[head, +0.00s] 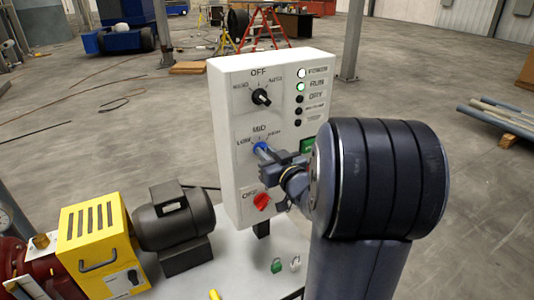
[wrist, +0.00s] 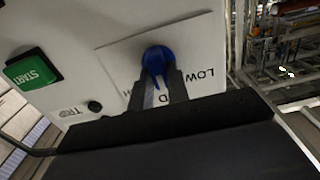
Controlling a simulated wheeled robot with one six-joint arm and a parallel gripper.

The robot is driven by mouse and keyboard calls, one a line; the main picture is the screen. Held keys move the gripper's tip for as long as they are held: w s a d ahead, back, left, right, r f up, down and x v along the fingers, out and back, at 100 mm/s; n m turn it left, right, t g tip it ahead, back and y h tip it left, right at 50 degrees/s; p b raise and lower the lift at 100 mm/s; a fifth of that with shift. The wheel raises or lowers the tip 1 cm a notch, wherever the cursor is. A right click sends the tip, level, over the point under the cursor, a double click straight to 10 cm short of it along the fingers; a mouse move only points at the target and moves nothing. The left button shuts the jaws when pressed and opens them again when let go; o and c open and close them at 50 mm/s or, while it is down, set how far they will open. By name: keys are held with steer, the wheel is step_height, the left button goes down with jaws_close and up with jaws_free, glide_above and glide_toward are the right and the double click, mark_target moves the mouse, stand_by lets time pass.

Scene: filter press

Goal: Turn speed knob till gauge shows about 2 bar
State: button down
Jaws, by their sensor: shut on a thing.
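The white control box (head: 225,150) stands on a grey bench in the head view. Its blue speed knob (head: 259,147) is in the middle of the front face, under the word MID. My gripper (head: 268,154) reaches it from the right and is shut on it. In the wrist view the blue speed knob (wrist: 157,60) sits between the two dark fingertips of my gripper (wrist: 160,84), near the words LOW and MID. A round dial (head: 5,218), seemingly the gauge, is cut off at the left edge of the head view; its reading cannot be made out.
A black selector (head: 262,97) marked OFF is above the speed knob, and a red switch (head: 262,201) is below it. A green START button (wrist: 33,69) is close by. White and green lamps are lit. A yellow unit (head: 95,240) and dark motor (head: 175,222) stand left.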

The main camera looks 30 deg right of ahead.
steer(key=c, duration=1.4)
jaws_free()
steer(key=shift+o, duration=0.2)
steer(key=shift+s, duration=0.15)
steer(key=s+b, duration=0.1)
steer(key=s, duration=0.9)
steer(key=shift+s+d, duration=0.15)
steer(key=shift+s, duration=0.15)
steer(key=shift+w, duration=0.15)
steer(key=w+p, duration=0.1)
steer(key=w, duration=0.9)
steer(key=shift+w, duration=0.3)
steer(key=shift+s, duration=0.1)
